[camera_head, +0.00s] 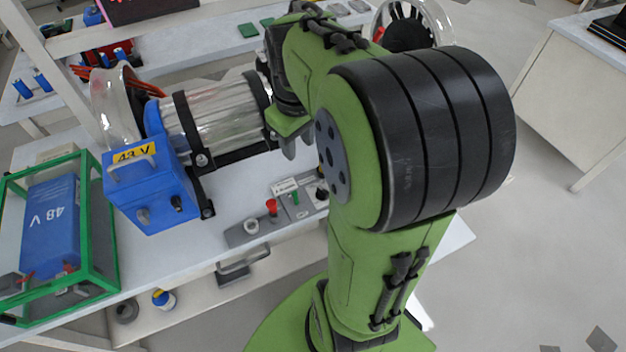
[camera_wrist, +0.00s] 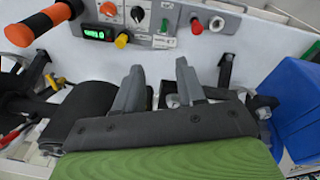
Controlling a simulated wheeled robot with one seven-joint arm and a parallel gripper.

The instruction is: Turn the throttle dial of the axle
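The control panel (camera_head: 240,235) of the axle rig lies along the front of the white table, partly hidden behind my arm. It also shows at the top of the wrist view (camera_wrist: 180,42). I cannot read which one is the throttle dial. My gripper (camera_wrist: 158,78) is open and empty, short of the panel and apart from it.
A clear cylinder with black rings (camera_head: 215,112) stands behind the panel. A green-framed case (camera_head: 95,235) holds a blue 48 V block.

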